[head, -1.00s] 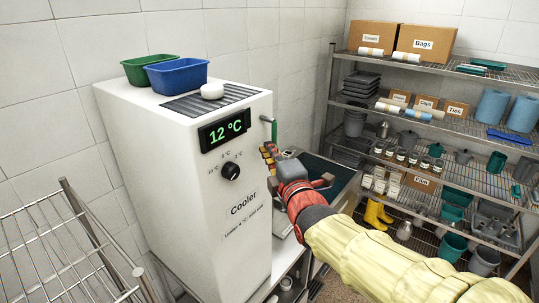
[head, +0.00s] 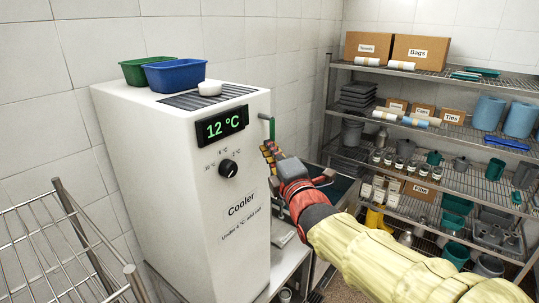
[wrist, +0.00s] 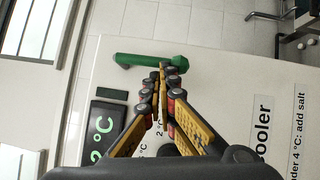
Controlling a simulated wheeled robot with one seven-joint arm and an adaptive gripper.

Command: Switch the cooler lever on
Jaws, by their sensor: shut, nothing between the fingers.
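The white cooler (head: 180,180) has a lit green "12 °C" display (head: 222,128), which shows partly in the wrist view (wrist: 98,135). Its green lever (head: 272,128) is on the right side near the top and points downward. In the wrist view the lever (wrist: 148,60) lies across the picture's upper middle, its rounded end to the right. My gripper (head: 267,150) is shut and empty beside the cooler's right edge, just below the lever. In the wrist view its fingertips (wrist: 168,70) are close to the lever's rounded end; I cannot tell whether they touch.
A black dial (head: 229,169) is on the cooler's front. Green (head: 135,70) and blue (head: 176,76) tubs and a white round object (head: 210,88) sit on top. A wire rack (head: 70,250) stands at left, loaded metal shelves (head: 445,130) at right.

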